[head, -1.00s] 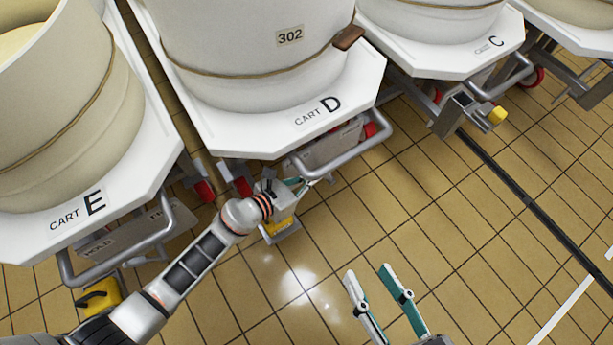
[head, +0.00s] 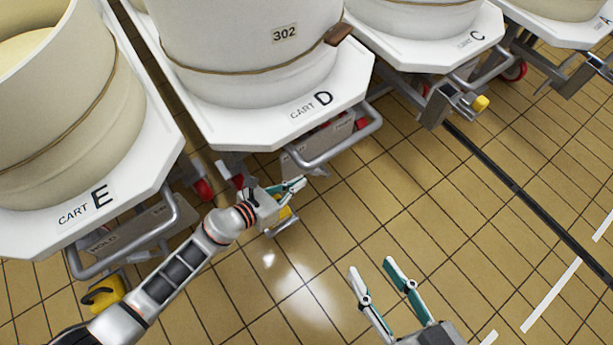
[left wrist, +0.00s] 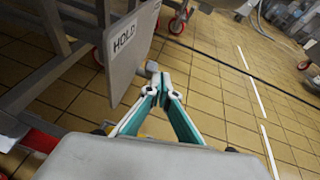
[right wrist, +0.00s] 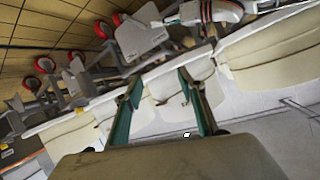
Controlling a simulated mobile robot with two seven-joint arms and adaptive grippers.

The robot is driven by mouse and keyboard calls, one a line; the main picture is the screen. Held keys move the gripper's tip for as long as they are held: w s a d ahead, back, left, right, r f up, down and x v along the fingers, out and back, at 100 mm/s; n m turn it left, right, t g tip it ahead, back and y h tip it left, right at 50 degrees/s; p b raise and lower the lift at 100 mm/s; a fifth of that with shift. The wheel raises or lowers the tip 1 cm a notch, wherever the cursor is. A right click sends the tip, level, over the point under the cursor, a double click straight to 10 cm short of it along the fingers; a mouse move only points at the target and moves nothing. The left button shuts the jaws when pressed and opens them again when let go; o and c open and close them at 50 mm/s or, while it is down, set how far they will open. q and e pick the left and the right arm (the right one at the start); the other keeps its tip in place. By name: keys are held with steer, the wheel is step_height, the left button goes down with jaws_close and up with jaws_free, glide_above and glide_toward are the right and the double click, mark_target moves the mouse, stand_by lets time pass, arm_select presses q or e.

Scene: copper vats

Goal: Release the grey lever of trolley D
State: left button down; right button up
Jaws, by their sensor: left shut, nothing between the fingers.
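Trolley D (head: 270,140) is the white cart marked "CART D" at the middle top in the head view, carrying vat 302 (head: 250,50). My left gripper (head: 303,183) is shut and empty, low in front of it, below its grey push rail (head: 345,148). In the left wrist view a grey "HOLD" plate (left wrist: 128,50) hangs just beyond the shut fingertips (left wrist: 161,78). A small grey end piece (left wrist: 152,67) by the plate's lower edge may be the grey lever; contact with the fingers is unclear. My right gripper (head: 371,266) is open and empty above the floor.
Trolley E (head: 130,195) stands close on the left, its yellow pedal (head: 103,292) near my left arm. Another yellow pedal (head: 284,212) is partly hidden by my left gripper. Trolley C (head: 440,55) stands to the right. The tiled floor (head: 440,210) in front is clear.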

arm_select(q)
steer(key=s+a+r+p, duration=0.2)
steer(key=s+a+r, duration=0.1)
steer(key=a+r, duration=0.1)
steer(key=shift+s+r, duration=0.15)
steer(key=shift+r, duration=0.55)
arm_select(e)
steer(key=d, duration=0.1)
steer(key=d+n, duration=0.1)
steer(key=d+n+h, duration=0.1)
steer(key=shift+w+d+f+g, duration=0.1)
steer(key=shift+w+d+g, duration=0.2)
steer(key=shift+w, duration=0.05)
